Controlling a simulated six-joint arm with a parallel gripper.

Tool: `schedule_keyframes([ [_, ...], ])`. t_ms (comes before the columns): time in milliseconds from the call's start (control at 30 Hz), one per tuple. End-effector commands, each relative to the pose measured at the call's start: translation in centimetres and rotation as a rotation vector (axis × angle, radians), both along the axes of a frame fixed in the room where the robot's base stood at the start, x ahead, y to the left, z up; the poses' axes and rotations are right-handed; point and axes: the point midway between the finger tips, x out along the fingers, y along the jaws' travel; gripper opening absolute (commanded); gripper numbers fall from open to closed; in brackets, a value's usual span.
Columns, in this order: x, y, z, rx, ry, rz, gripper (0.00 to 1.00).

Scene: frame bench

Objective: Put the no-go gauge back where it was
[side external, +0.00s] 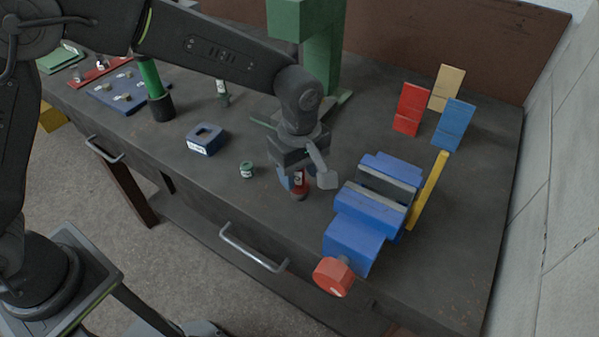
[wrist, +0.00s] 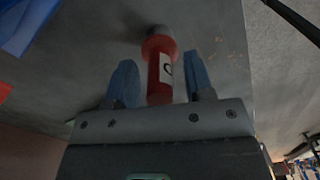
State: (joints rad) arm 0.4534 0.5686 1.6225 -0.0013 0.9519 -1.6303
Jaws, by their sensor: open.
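The no-go gauge appears to be the red cylinder with a white label (side external: 299,186), standing on the bench just left of the blue vise. In the wrist view, the red gauge (wrist: 158,75) lies between the two blue-padded fingers, with a dark grey end beyond them. My gripper (side external: 307,180) is open and low over the bench, around the gauge. In the wrist view, my gripper (wrist: 161,82) shows a gap on both sides of the gauge. A blue block with a square opening and a white label (side external: 205,148) stands to the left.
The blue vise (side external: 367,210) with a red knob is close on the right, with a yellow bar (side external: 430,190) beside it. A green stand (side external: 322,55) is behind. The bench front is clear.

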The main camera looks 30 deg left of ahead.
Motion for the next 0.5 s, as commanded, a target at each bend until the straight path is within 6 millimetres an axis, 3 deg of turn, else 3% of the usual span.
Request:
schedule_keyframes([
  [500,0.1,0.0,9.9,-0.002,-0.004,0.000,0.48],
])
